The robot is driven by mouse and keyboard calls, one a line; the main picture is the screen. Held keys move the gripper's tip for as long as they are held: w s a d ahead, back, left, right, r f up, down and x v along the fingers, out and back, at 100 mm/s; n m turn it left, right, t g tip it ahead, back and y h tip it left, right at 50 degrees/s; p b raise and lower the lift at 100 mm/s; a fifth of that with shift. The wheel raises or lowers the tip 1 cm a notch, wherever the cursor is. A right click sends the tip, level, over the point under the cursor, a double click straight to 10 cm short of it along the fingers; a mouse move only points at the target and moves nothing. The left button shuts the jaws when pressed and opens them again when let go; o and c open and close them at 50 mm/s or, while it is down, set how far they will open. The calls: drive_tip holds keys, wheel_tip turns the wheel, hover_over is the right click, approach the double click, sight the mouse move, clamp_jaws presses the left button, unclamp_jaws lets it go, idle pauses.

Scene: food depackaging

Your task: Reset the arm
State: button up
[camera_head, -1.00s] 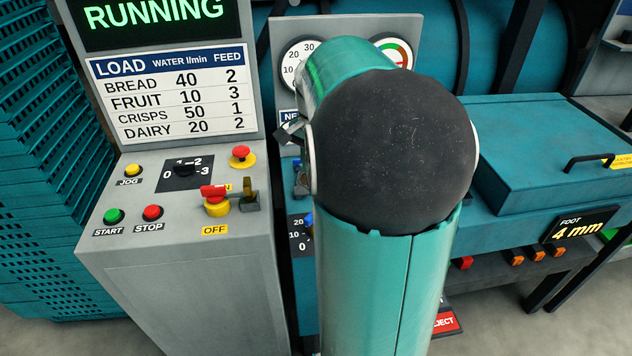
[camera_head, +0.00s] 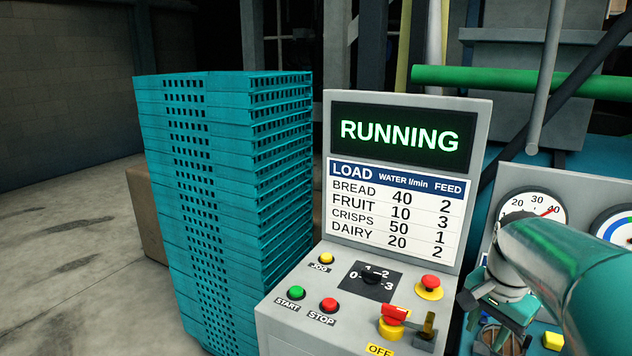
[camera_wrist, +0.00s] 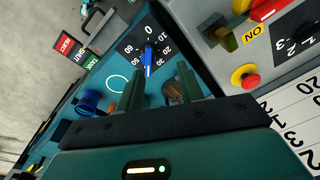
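My gripper (camera_wrist: 158,76) shows in the wrist view with its two dark green fingers apart and nothing held between them. A blue lever (camera_wrist: 148,62) on a numbered dial plate lies beyond the gap between the fingertips; I cannot tell its exact distance. In the head view my gripper (camera_head: 492,318) is at the lower right, beside the grey control console (camera_head: 290,335). It is partly hidden there by my own teal arm. No object is seen in its grasp.
The console has a RUNNING screen (camera_head: 398,137), a load table (camera_head: 395,212), a rotary selector (camera_head: 371,278), a red-handled switch (camera_head: 394,322) and a red mushroom button (camera_head: 430,285). Teal crates (camera_head: 225,200) are stacked at its left. A pressure-type gauge (camera_head: 532,208) stands behind my arm. Floor is clear at far left.

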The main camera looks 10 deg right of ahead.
drive_tip(key=s+a+n+t, duration=0.2)
drive_tip(key=s+a+n, duration=0.3)
drive_tip(key=a, duration=0.4)
drive_tip(key=s+a+n+t, duration=0.2)
drive_tip(key=s+a+n, duration=0.3)
drive_tip(key=a, duration=0.5)
drive_tip(key=shift+a+r+n, duration=0.2)
drive_tip(key=shift+a+n, duration=0.1)
drive_tip(key=shift+n, duration=0.9)
drive_tip(key=shift+d, duration=0.15)
